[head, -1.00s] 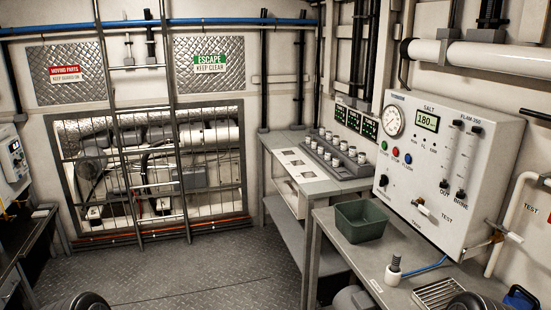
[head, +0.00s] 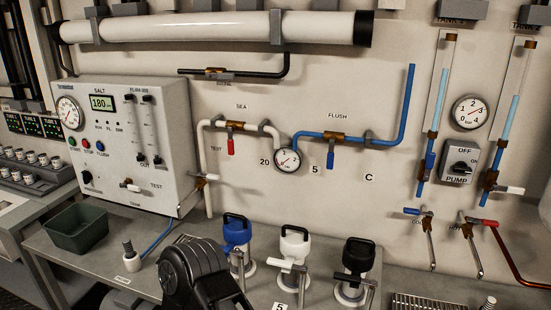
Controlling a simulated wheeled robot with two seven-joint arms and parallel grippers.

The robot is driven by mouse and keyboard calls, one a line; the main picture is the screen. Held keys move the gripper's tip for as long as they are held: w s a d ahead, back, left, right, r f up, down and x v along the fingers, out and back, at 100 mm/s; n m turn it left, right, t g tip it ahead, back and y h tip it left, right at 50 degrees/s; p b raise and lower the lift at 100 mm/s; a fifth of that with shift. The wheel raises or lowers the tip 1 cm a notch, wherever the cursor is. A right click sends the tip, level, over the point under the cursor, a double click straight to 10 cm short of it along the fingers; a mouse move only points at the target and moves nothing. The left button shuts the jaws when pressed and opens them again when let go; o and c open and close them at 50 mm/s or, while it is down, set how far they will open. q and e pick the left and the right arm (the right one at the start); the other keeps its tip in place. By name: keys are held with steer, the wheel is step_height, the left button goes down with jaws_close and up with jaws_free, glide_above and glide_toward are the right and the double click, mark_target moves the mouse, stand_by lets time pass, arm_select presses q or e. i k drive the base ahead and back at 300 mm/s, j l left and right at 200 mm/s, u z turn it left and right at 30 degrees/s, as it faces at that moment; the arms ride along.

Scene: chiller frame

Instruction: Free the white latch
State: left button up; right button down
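Three clamped housings stand on the bench under the gauge pipes, with blue, white and black heads. The middle housing (head: 295,247) has a white head with a dark loop handle and a white lever (head: 286,265) across its front. I take this lever as the white latch, but its catch is too small to read. The blue-headed housing (head: 236,232) is left of it and the black-headed one (head: 357,255) right of it. A black ribbed part of my arm shows at the lower left of the bench, apart from the white housing. I see no gripper fingertips.
A green bin (head: 76,228) and a white stub with a threaded post (head: 131,258) stand on the left of the bench. A control panel (head: 130,150) rises behind them. A small pressure gauge (head: 287,160) hangs above the housings. A metal grate (head: 428,302) lies to the right.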

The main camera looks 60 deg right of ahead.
mark_target(274, 262)
steer(key=z, duration=0.5)
steer(key=l+z, duration=0.1)
steer(key=z, duration=0.85)
steer(key=i+l+z, duration=0.1)
steer(key=z, duration=0.4)
